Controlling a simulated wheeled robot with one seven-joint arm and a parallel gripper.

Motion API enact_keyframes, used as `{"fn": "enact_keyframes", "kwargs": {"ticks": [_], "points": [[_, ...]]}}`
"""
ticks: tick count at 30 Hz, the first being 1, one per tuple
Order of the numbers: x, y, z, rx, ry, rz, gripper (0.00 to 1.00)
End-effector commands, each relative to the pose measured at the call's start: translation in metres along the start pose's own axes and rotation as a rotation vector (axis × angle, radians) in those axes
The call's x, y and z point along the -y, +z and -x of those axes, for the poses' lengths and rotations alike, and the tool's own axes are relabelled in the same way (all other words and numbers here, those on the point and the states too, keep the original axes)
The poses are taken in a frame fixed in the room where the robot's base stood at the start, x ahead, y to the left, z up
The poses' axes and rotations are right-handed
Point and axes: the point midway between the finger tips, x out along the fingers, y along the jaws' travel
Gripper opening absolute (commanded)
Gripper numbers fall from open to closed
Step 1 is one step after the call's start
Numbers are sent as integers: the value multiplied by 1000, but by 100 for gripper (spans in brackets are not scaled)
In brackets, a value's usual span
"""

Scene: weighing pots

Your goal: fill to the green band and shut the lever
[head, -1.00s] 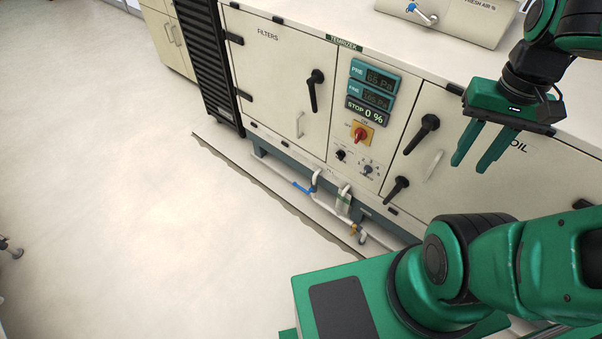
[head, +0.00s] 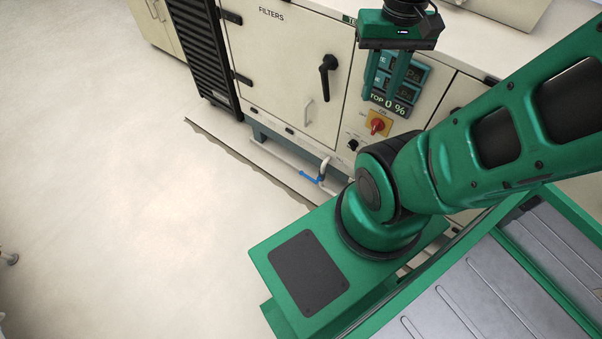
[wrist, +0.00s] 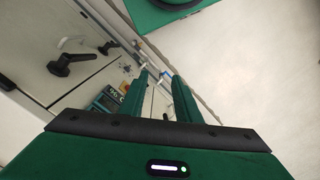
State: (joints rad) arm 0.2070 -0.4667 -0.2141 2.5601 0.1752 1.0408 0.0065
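A small blue lever (head: 311,177) sits on the white pipework (head: 325,168) low at the front of the cabinet, near the floor, in the head view. A small blue patch, likely the same lever, shows between my fingertips in the wrist view (wrist: 166,73). My gripper (head: 382,100) is open and empty, fingers pointing down in front of the display panel, well above the pipework. Its two fingers are apart in the wrist view too (wrist: 159,75). My arm hides the pipework to the right of the lever, and no green band can be made out now.
The cream cabinet (head: 275,75) has black handles (head: 327,75) and a red and yellow switch (head: 377,123). A display reads 0 % (head: 388,104). A black louvred unit (head: 200,50) stands left of the cabinet.

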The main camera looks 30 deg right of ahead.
Motion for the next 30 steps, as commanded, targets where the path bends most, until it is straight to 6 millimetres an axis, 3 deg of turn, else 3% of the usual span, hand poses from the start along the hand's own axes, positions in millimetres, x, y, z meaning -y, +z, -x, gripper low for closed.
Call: {"fn": "enact_keyframes", "kwargs": {"ticks": [6,8,11,15,17,22,30], "points": [[-2,5,5,-24,-5,21,30],[8,-6,5,-53,-1,62,30],[50,-36,6,-141,-1,193,30],[140,-87,2,-285,-39,435,30],[170,-104,-4,-318,-56,499,30],[215,-143,-35,-338,-69,581,30],[235,-201,-111,-301,-35,619,30]]}}
